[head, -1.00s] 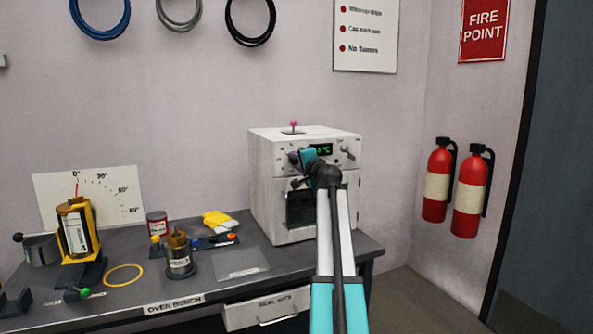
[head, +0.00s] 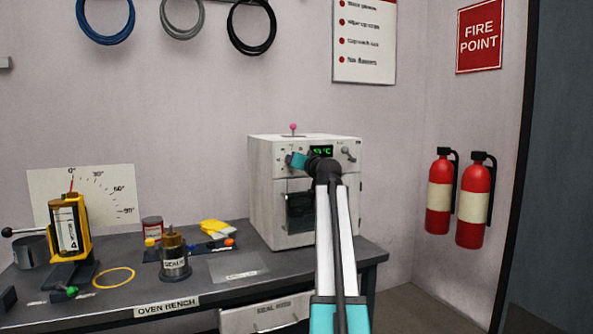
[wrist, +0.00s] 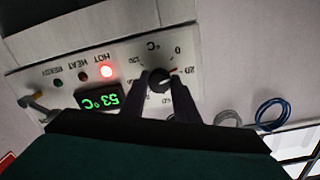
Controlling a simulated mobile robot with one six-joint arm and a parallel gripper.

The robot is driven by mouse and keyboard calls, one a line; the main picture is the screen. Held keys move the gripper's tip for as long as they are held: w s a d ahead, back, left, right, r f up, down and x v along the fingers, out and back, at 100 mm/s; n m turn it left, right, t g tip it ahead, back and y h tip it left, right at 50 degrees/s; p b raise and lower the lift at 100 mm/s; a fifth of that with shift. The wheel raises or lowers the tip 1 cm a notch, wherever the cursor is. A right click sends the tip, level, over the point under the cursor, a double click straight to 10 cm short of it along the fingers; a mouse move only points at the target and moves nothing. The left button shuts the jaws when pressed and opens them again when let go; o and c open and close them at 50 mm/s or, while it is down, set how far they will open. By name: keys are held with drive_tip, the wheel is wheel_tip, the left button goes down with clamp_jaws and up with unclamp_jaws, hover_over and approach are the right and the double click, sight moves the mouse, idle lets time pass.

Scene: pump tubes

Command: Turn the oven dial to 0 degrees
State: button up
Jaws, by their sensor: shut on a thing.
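The oven (head: 265,195) is a white box at the back right of the bench in the head view. Its dial (wrist: 160,82) is a dark round knob on the light front panel in the wrist view. A red mark on the dial points to about the 20 on the printed scale, with the 0 a little above it. My gripper (wrist: 160,86) is shut on the dial, one dark finger on each side. In the head view my teal gripper (head: 297,160) is at the oven's upper front and hides the dial.
The display (wrist: 100,99) reads 53 °C, upside down in the wrist view. The red HOT lamp (wrist: 106,72) is lit. A lever switch (head: 348,152) is right of the display. The bench (head: 120,305) holds a yellow-framed gauge, a brass-topped part and tools left of the oven.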

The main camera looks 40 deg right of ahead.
drive_tip(key=shift+n+b, duration=2.25)
drive_tip(key=shift+n, duration=0.65)
drive_tip(key=o, duration=1.1)
drive_tip(key=shift+c, duration=0.2)
drive_tip(key=p+v, duration=0.2)
drive_tip(key=v, duration=1.1)
drive_tip(key=shift+s+f+p, duration=0.15)
drive_tip(key=shift+s+p, duration=0.25)
drive_tip(key=shift+s+a, duration=0.1)
